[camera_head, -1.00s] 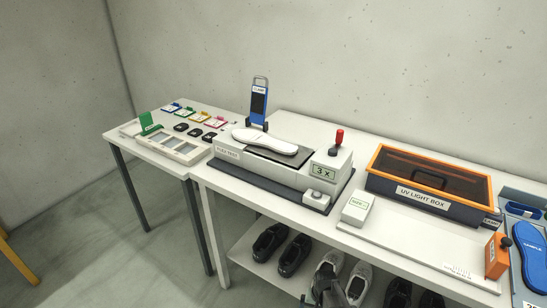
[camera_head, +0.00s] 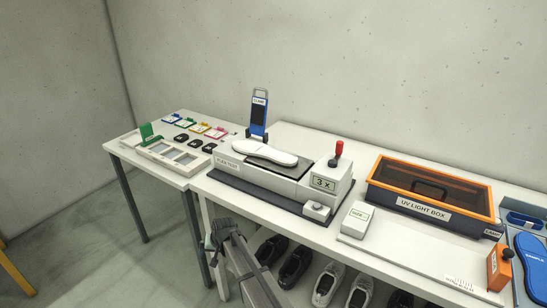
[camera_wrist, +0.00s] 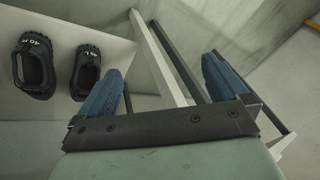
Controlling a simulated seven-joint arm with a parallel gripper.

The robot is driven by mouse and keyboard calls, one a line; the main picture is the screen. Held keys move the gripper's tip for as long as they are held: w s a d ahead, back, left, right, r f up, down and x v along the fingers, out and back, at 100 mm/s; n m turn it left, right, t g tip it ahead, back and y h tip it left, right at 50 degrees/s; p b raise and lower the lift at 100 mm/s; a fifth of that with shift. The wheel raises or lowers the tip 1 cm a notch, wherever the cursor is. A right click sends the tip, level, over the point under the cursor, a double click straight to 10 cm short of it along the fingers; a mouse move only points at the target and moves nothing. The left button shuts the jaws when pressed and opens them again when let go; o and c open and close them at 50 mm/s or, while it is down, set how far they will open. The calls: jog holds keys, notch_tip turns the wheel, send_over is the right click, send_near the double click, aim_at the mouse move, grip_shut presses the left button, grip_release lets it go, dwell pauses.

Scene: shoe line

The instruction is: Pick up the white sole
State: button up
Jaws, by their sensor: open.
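The white sole (camera_head: 265,152) lies flat on the dark plate of the flex test machine (camera_head: 250,178), below the upright blue clamp (camera_head: 258,115). My gripper (camera_head: 215,232) is in front of the table's front edge, lower than the tabletop and to the left of the machine, well apart from the sole. In the wrist view my gripper (camera_wrist: 160,88) shows two blue fingers spread wide with nothing between them. The sole is not in the wrist view.
A red-knobbed lever (camera_head: 338,150) stands at the machine's right. A UV light box (camera_head: 430,190) and small white box (camera_head: 357,219) lie further right. A side table (camera_head: 150,168) with a tray and coloured tags stands left. Black shoes (camera_wrist: 86,72) sit on the lower shelf.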

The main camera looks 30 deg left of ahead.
jog(key=a+r+n+g, duration=0.2)
jog(key=a+r+n, duration=0.2)
jog(key=r, duration=0.6)
jog(key=a+r+n+g, duration=0.1)
jog(key=a+r+n, duration=0.3)
jog(key=r, duration=0.5)
notch_tip(320, 180, up, 28)
jog(key=n+t+h, duration=0.2)
jog(key=t+h, duration=0.1)
jog(key=h, duration=0.1)
send_over(274, 153)
jog(key=f, duration=0.8)
jog(key=shift+d, duration=0.25)
jog(key=shift+a+f, duration=0.15)
jog(key=shift+f, duration=1.35)
jog(key=shift+a+f, duration=0.15)
jog(key=shift+f, duration=1.3)
jog(key=shift+c, duration=0.4)
jog(key=c, duration=1.2)
